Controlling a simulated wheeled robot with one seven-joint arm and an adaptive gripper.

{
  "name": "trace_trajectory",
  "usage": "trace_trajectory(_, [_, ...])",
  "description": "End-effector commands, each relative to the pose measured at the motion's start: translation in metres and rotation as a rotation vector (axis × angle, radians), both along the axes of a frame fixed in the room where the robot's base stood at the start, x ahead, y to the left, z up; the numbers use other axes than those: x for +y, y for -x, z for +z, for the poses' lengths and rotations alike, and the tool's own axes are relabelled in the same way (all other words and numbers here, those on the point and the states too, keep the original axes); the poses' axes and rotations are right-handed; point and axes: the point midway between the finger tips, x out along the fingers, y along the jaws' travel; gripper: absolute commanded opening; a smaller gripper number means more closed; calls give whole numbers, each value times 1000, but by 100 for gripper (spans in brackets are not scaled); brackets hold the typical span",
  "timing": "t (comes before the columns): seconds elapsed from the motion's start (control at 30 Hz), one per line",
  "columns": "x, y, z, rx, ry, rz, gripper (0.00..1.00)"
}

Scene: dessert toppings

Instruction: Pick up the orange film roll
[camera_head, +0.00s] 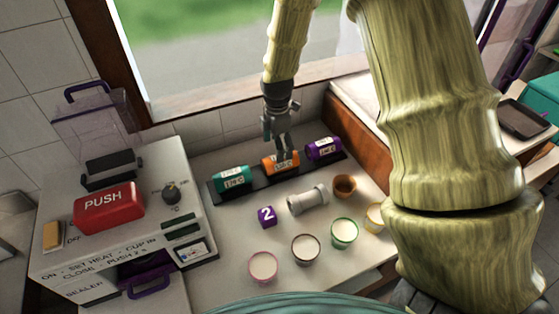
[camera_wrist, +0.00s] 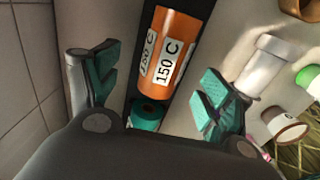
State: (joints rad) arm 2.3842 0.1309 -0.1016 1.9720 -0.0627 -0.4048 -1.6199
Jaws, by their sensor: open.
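The orange film roll (camera_head: 271,167) lies in the middle of a dark tray (camera_head: 254,190), between a teal roll and a purple roll. In the wrist view the orange roll (camera_wrist: 173,43) has a white label reading 150 C. My gripper (camera_head: 282,152) is over the orange roll in the head view and partly covers it. In the wrist view my gripper's teal-padded fingers (camera_wrist: 155,88) are wide apart, with nothing between them held. The orange roll shows beyond the fingertips, roughly between the two fingers. I cannot tell whether a finger touches it.
The teal roll (camera_head: 230,179) and purple roll (camera_head: 323,148) flank it. A sealer machine (camera_head: 120,220) is at left; a wooden-sided ledge (camera_head: 353,143) is at right.

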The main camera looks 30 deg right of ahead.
Motion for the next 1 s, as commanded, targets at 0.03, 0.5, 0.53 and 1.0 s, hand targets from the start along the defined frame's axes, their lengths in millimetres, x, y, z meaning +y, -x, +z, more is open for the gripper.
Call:
trace_trajectory(0.03, [0, 0, -2, 1, 0, 0, 80])
trace_trajectory(0.5, [-4, 4, -27, 2, 0, -2, 80])
trace_trajectory(0.53, [-5, 5, -29, 1, 1, -1, 80])
trace_trajectory(1.0, [-5, 5, -58, -1, 0, 1, 80])
